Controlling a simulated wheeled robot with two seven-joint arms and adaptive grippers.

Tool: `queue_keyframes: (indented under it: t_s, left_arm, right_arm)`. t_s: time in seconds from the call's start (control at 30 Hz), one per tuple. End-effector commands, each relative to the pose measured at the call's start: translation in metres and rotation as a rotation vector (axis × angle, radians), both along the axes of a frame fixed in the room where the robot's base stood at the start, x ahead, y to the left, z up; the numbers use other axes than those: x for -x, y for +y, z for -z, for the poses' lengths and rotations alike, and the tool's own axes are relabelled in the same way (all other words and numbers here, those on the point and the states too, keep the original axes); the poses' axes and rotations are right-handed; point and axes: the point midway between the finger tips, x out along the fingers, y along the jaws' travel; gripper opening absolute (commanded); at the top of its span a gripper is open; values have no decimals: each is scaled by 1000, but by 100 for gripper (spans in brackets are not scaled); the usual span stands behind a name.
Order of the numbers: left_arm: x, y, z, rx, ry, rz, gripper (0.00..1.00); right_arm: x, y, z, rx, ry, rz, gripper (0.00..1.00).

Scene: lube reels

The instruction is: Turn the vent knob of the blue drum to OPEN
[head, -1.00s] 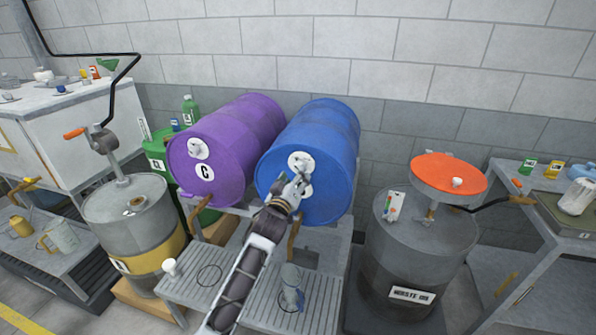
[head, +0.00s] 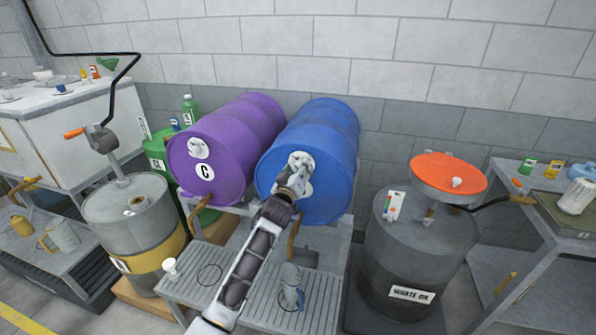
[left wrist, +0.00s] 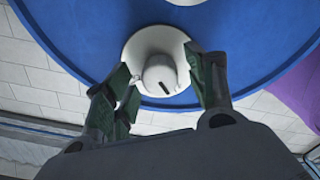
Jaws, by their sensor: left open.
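The blue drum (head: 322,150) lies on its side on a rack, its round end facing me. Its vent knob (left wrist: 160,74) is a white knob with a dark slot mark on a round white plate (left wrist: 150,48), seen in the left wrist view. In the head view my gripper partly covers the plate (head: 301,160). My left gripper (head: 297,180) is at the drum's face. In the left wrist view its two green-padded fingers (left wrist: 164,86) stand open on either side of the knob. I cannot tell whether they touch it. My right gripper is not in view.
A purple drum (head: 222,150) lies close on the left. Below is a grated tray (head: 240,297) with a grey container (head: 291,284). On the right stands a dark waste-oil drum (head: 410,255) with an orange funnel pan (head: 448,174). A grey drum (head: 130,215) stands at left.

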Motion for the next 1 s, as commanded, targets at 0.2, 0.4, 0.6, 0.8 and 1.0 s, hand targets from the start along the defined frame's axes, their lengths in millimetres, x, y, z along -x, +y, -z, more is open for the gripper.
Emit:
queue_keyframes:
  t_s: [0.2,0.4,0.6,0.8,1.0]
  left_arm:
    - [0,0,0,0,0,0,39]
    - [0,0,0,0,0,0,13]
    - [0,0,0,-4,-1,0,10]
    - [0,0,0,-36,-12,0,10]
    - [0,0,0,-115,-37,0,10]
  right_arm:
    - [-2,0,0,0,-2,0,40]
    - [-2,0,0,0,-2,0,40]
    - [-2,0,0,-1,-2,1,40]
    - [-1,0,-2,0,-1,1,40]
    - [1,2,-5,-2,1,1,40]
